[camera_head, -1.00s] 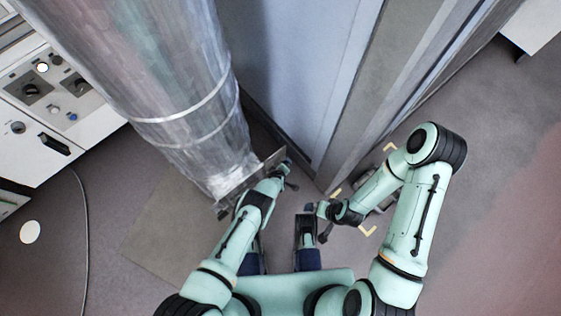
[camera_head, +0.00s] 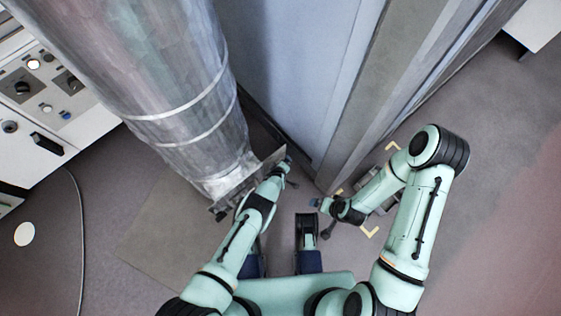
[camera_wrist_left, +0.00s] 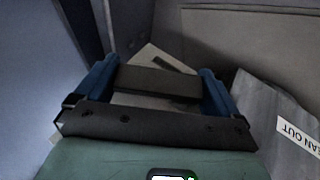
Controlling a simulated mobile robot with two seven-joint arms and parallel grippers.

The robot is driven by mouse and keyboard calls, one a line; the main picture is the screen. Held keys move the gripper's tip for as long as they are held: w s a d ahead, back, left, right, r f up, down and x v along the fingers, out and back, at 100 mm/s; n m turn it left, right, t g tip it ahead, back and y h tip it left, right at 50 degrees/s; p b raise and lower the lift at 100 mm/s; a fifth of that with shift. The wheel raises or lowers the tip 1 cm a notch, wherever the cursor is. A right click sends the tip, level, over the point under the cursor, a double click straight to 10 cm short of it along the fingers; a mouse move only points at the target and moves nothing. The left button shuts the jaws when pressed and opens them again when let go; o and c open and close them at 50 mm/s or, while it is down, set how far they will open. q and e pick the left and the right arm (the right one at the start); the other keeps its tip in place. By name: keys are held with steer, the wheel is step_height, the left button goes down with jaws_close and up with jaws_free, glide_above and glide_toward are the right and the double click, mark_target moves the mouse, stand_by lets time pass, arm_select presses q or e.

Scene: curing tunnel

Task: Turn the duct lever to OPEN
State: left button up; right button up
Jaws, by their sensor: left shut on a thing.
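The silver duct (camera_head: 190,120) comes down at the left of the head view and ends at a metal plate (camera_head: 245,182). My left gripper (camera_head: 286,166) is at the right end of this plate. In the left wrist view, my left gripper (camera_wrist_left: 157,84) has its two blue fingers on either side of a dark bar, which looks like the duct lever (camera_wrist_left: 157,82). It is shut on this bar. The lever's pivot and any OPEN mark are not visible. My right gripper (camera_head: 320,204) is away from the duct, its fingers too small to read.
A grey-blue wall panel (camera_head: 300,70) stands close behind the left gripper. A control cabinet (camera_head: 50,100) is at the far left, with a cable on the floor. A label (camera_wrist_left: 298,137) reading partly "AN OUT" shows in the wrist view.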

arm_select(q)
steer(key=shift+s+a+f+h, duration=0.15)
steer(key=shift+s+f+h, duration=0.15)
steer(key=shift+s, duration=0.15)
steer(key=shift+w+r+t+p, duration=0.1)
steer(key=shift+r+t+p, duration=0.1)
steer(key=shift+t+p, duration=0.1)
arm_select(e)
steer(key=shift+w+a+r, duration=0.15)
steer(key=shift+w+r, duration=0.25)
steer(key=shift+r, duration=0.15)
arm_select(q)
steer(key=o, duration=1.1)
steer(key=shift+w+r, duration=0.1)
steer(key=shift+w, duration=0.05)
